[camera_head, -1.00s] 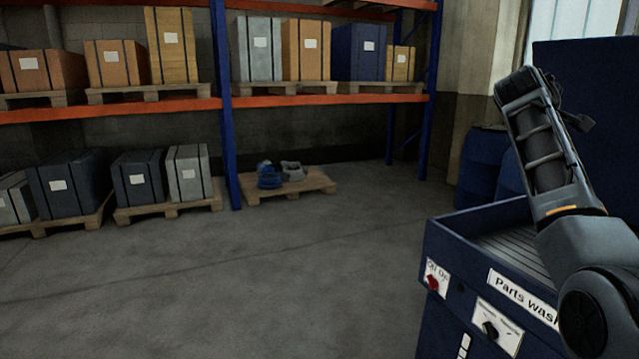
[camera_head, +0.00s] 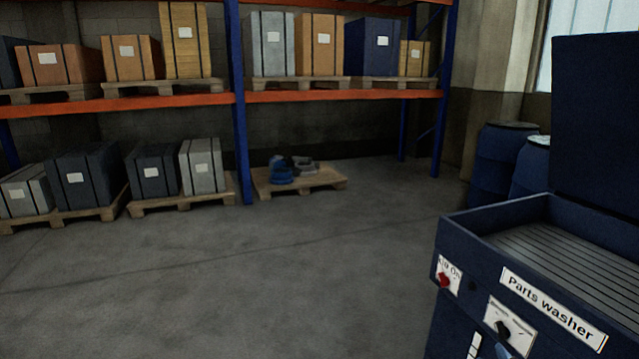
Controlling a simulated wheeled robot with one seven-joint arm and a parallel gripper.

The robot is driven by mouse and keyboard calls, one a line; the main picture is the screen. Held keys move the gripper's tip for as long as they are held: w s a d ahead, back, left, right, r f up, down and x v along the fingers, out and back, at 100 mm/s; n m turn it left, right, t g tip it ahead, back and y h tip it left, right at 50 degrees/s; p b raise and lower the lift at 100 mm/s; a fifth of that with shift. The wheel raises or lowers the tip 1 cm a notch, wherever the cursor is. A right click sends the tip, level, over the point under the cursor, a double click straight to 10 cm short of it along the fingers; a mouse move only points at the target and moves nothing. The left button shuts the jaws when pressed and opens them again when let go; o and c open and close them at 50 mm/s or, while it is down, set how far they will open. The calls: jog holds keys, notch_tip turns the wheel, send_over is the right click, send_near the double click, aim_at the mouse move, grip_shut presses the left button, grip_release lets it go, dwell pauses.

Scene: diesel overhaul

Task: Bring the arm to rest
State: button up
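My arm and my gripper are out of the head view now. The parts washer (camera_head: 470,290) stands at the right, a dark blue cabinet with its lid up. Its slatted tray (camera_head: 570,250) looks empty where it shows. A red switch (camera_head: 444,281) and a black knob (camera_head: 503,330) are on its front.
A rack with blue posts (camera_head: 238,110) and orange beams (camera_head: 150,104) holds pallets of boxes at the back. A low pallet (camera_head: 325,182) with blue and grey parts (camera_head: 290,168) lies on the floor. Blue barrels (camera_head: 497,165) stand behind the washer. The concrete floor (camera_head: 220,280) in front is clear.

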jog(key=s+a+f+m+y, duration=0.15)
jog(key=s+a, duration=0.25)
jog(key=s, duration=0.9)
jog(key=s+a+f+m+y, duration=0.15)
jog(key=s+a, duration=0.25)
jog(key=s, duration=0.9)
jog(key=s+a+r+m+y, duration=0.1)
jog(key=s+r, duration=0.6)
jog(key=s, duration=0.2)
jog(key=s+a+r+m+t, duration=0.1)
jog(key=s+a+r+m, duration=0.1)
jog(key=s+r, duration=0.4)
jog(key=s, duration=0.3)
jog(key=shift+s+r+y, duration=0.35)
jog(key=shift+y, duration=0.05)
